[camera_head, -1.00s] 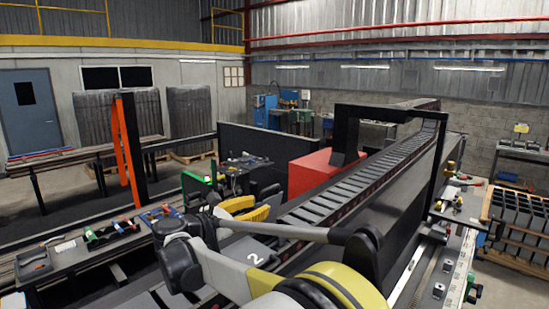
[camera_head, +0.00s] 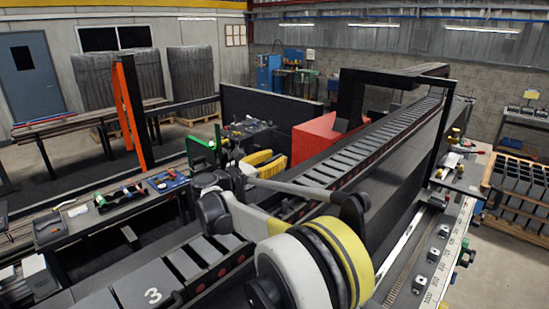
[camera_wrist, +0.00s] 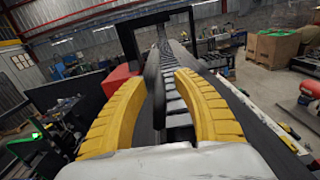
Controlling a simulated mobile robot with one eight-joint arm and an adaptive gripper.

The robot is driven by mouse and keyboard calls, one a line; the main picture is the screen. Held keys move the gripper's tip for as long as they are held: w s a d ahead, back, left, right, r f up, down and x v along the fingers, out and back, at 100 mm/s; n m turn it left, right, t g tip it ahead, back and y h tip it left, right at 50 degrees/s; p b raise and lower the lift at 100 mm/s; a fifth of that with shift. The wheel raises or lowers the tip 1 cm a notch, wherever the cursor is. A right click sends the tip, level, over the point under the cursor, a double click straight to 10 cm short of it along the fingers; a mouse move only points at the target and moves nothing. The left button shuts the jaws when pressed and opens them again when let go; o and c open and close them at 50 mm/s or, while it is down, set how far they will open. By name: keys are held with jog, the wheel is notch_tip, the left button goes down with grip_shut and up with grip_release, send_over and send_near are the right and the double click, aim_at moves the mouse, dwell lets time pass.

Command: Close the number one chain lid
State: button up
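The drag chain (camera_head: 372,148) runs from the lower left to the far right as a row of dark grey slats. A slat near the bottom is marked 3 (camera_head: 153,296); I cannot make out a lid marked 1. My gripper (camera_head: 262,162) is over the chain, partly hidden behind my arm. In the wrist view my gripper (camera_wrist: 163,78) has its two yellow ribbed fingers spread apart. A dark upright, round-edged piece (camera_wrist: 153,85) shows between them, nearer the left finger; I cannot tell whether it is a lid or touches a finger. The chain (camera_wrist: 175,105) shows beyond it.
A red box (camera_head: 318,138) and a black frame (camera_head: 345,100) stand by the chain farther off. A side table with tools (camera_head: 120,197) is on the left. A rail with small fittings (camera_head: 433,255) runs along the right. An orange-faced post (camera_head: 130,115) stands at left.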

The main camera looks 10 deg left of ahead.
grip_shut()
jog(key=shift+s+d+f, duration=0.1)
jog(key=s+d+f+m+b, duration=0.1)
jog(key=d+f+m+b, duration=0.1)
jog(key=b, duration=0.1)
jog(key=s+d+f+m+b, duration=0.2)
jog(key=d+m+b, duration=0.1)
jog(key=b, duration=0.1)
jog(key=s+d+f+m+b, duration=0.1)
jog(key=d+f+m+b, duration=0.1)
jog(key=b, duration=0.1)
jog(key=shift+s+d+f+m+b, duration=0.1)
jog(key=shift+s+d+m+b, duration=0.15)
jog(key=shift+d+m+b, duration=0.1)
jog(key=shift+s+d+f+b, duration=0.25)
jog(key=shift+d+f+b, duration=0.1)
jog(key=shift+f+b, duration=0.3)
jog(key=shift+s+d+f+b, duration=0.2)
jog(key=shift+d+f+b, duration=0.15)
jog(key=shift+f+b, duration=0.3)
